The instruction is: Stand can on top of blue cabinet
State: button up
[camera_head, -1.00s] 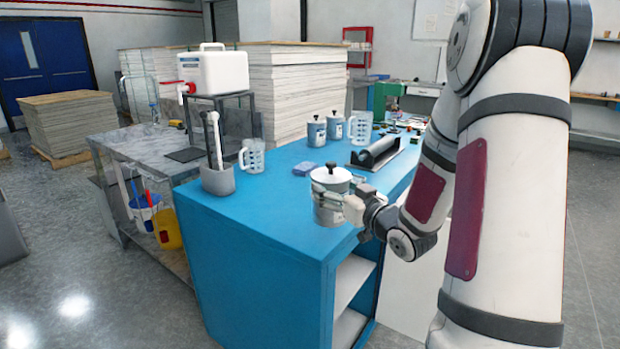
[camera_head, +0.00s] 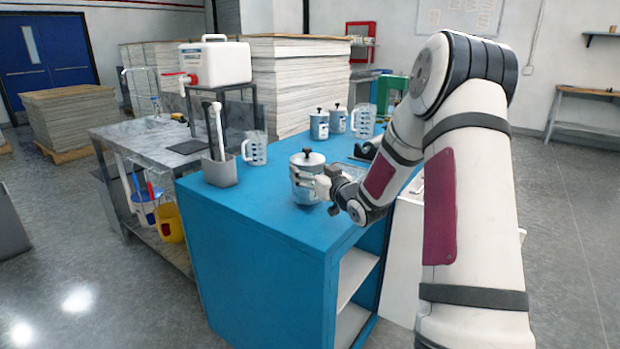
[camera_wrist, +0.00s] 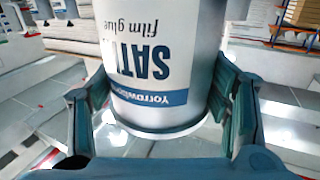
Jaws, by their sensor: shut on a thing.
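My gripper (camera_head: 318,186) is shut on the can's body from the right. In the wrist view the gripper's fingers (camera_wrist: 165,100) press on both sides of the can (camera_wrist: 155,60), whose "film glue" label appears upside down. I cannot tell whether the can's base touches the cabinet top.
Two similar cans (camera_head: 319,125) and a clear jug (camera_head: 363,121) stand farther back on the cabinet. Another jug (camera_head: 255,149) and a grey holder (camera_head: 219,170) stand at its left edge. The front left of the top is clear. A marble-topped table (camera_head: 140,138) adjoins at left.

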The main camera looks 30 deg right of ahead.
jog(key=shift+f, duration=0.65)
jog(key=shift+f, duration=0.2)
jog(key=o, duration=1.9)
jog(key=shift+o, duration=0.2)
